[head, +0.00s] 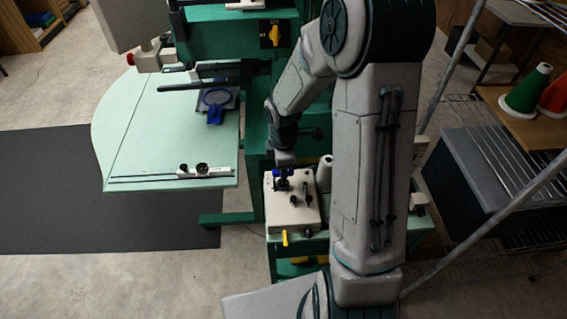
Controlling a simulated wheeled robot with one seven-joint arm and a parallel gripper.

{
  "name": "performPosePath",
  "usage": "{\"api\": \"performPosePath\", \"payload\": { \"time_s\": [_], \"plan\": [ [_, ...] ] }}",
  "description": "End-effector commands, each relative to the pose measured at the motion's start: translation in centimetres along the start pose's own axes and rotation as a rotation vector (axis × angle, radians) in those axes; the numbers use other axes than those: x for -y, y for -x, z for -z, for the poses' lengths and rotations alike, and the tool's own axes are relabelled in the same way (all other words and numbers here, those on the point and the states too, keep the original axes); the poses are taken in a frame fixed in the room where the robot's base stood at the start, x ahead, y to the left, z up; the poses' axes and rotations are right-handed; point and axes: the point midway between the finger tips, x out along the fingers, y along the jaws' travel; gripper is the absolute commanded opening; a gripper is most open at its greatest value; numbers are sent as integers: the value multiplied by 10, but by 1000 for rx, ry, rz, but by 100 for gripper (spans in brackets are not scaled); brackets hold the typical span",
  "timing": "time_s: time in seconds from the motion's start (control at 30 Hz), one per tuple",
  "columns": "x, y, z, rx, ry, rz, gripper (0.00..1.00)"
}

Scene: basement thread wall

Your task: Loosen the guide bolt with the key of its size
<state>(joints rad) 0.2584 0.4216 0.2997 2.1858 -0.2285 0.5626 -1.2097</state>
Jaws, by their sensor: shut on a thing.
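My gripper (281,183) points down over the beige box (292,218) beside the green machine. It is shut on a small dark thing at the box's top. The thing is too small and too covered by the fingers to tell whether it is a key. A black upright piece (305,190) stands on the box, just right of my gripper. On the pale green table, a white block with dark round knobs (203,171) sits on a dark rail. I cannot make out which piece is the guide bolt.
A yellow lever (285,238) sticks out at the box's front. A white cone (324,172) stands right of the box. Thread cones (527,89) and a metal rack are at the right.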

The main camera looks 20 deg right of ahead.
Motion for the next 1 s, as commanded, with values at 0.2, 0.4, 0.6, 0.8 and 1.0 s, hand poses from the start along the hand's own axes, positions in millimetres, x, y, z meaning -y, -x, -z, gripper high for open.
{"api": "performPosePath", "payload": {
  "time_s": [0.2, 0.4, 0.6, 0.8, 1.0],
  "plan": [
    [0, 3, 1, -2, 149, 0, 0],
    [0, 0, 2, -1, 225, -2, 37],
    [0, 0, 1, -1, 221, -1, 43],
    [-1, 5, 0, 0, 217, -2, 43],
    [-1, 33, 0, 1, 218, -6, 43]
  ]
}}
